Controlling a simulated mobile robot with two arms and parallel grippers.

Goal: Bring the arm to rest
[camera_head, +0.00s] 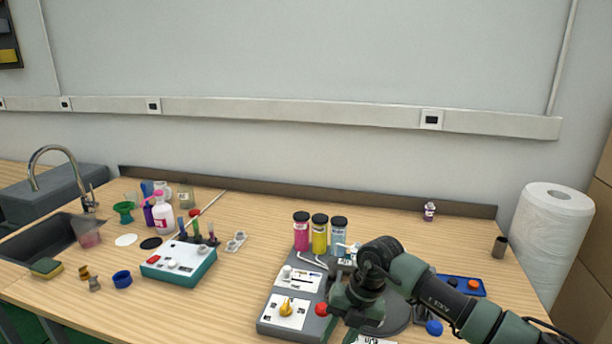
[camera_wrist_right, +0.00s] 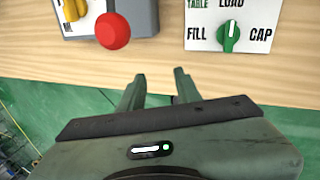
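My right arm (camera_head: 420,285) comes in from the right in the head view and bends down over the right part of the dispensing machine (camera_head: 262,325). Its gripper cannot be made out there. In the right wrist view my right gripper (camera_wrist_right: 160,82) is open with nothing between its fingers. The fingers point toward the bench's front edge, in front of a red button (camera_wrist_right: 113,31) and a white card with a green knob (camera_wrist_right: 229,38). My left gripper is in neither view.
Pink, yellow and blue bottles (camera_head: 319,233) stand at the back of the machine. A blue tray (camera_head: 462,286) lies beside my arm. A paper towel roll (camera_head: 550,235) stands at the right, a teal-sided box (camera_head: 180,263) at the left. Bench behind the bottles is mostly clear.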

